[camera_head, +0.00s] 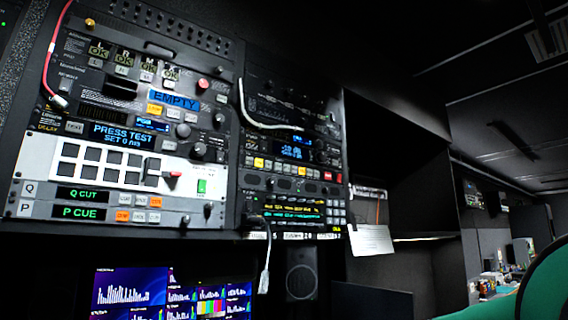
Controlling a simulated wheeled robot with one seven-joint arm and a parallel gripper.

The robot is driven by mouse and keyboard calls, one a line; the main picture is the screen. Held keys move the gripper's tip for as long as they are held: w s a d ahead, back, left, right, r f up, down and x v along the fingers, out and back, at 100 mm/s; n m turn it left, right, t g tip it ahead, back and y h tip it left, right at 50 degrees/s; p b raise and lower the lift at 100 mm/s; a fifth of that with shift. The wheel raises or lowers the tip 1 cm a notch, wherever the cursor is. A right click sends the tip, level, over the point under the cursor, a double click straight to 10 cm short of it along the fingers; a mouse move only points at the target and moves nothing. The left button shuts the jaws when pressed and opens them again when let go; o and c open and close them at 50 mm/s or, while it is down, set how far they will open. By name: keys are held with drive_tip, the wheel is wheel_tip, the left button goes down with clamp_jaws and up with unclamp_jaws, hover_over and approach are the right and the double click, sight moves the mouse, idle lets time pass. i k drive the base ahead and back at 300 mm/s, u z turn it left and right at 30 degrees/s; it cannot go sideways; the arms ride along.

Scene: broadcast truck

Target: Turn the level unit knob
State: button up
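A tall equipment rack with several units fills the left half of the head view. One unit has a blue display (122,135) that seems to read "PRESS TEST" and "SET 0 dB"; this may be the level unit, but I cannot read a clear label. A dark round knob (198,150) sits to the right of this display. I cannot tell for certain which knob belongs to the level unit. My gripper is not in view, and nothing covers these knobs.
A white button panel (97,163) with a red-tipped lever (172,175) lies below. A red cable (50,60) and a white cable (250,115) hang across the rack fronts. Monitors (130,290) stand underneath. A green curved object (545,285) is at lower right.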

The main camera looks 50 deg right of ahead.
sight(321, 157)
drive_tip(key=u, duration=0.75)
drive_tip(key=k, duration=1.75)
drive_tip(key=z, duration=0.8)
drive_tip(key=i, duration=1)
drive_tip(key=u, duration=0.05)
